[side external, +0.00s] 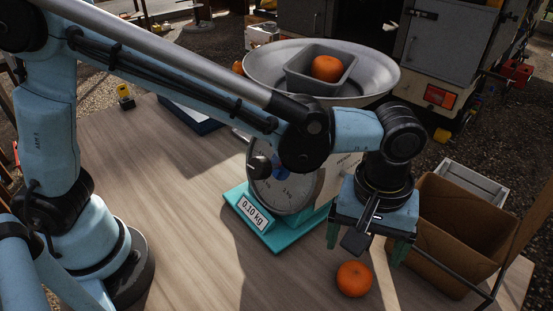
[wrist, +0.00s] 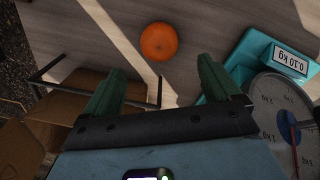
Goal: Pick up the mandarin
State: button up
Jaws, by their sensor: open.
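A mandarin (side external: 354,279) lies on the wooden table near its front edge. It also shows in the wrist view (wrist: 158,42), beyond the fingertips and between their lines. Another orange fruit (side external: 327,68) sits in a grey square container in the scale's pan. My gripper (side external: 369,248) is open and empty, its green fingers apart and pointing down, above the mandarin on the table.
A teal scale (side external: 270,232) with a round dial and a 0.10 kg label stands left of my gripper, carrying a wide metal pan (side external: 265,70). An open cardboard box (side external: 465,210) stands close on the right. The table's left part is mostly clear.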

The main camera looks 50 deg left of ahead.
aim_at(357, 269)
jog(key=shift+d+f, duration=0.15)
jog(key=shift+f, duration=3.9)
jog(key=c, duration=1.2)
jog(key=shift+c, duration=0.2)
jog(key=shift+r, duration=0.1)
